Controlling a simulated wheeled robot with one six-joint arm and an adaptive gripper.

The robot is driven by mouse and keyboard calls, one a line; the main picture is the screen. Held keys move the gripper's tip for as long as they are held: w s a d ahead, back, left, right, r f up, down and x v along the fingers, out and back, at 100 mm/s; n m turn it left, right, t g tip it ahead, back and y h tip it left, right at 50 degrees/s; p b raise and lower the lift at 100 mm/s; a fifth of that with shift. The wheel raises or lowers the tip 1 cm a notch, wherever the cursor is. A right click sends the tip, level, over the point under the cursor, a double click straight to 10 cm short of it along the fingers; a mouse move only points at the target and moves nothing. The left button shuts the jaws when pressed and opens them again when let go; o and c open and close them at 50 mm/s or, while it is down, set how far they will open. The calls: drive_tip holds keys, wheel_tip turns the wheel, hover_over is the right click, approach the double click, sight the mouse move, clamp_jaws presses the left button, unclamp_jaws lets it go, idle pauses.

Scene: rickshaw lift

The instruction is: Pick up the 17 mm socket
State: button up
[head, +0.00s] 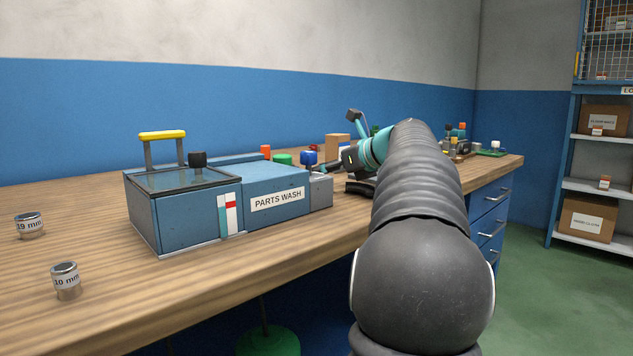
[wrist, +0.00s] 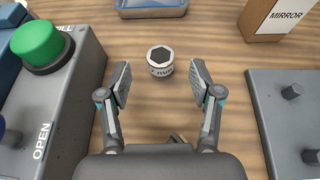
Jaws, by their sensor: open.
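A small metal socket (wrist: 160,63) with a dark hexagonal hole and a white label stands upright on the wooden bench in the wrist view. The label ends in "mm", but its number is too small to read surely. My gripper (wrist: 160,82) is open and empty, its two fingers apart to the left and right, with the socket centred just beyond the fingertips. In the head view my arm hides this socket. Two other sockets stand at the left there, labelled 19 mm (head: 30,226) and 10 mm (head: 66,282).
In the wrist view a grey box with a green button (wrist: 38,45) lies left, a grey plate with pegs (wrist: 268,130) right, and a MIRROR box (wrist: 285,18) at the upper right. The PARTS WASH unit (head: 277,183) stands on the bench (head: 240,265) in the head view.

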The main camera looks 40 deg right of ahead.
drive_tip(key=x, duration=0.2)
drive_tip(key=shift+w+f, duration=0.1)
drive_tip(key=shift+w, duration=0.25)
clamp_jaws()
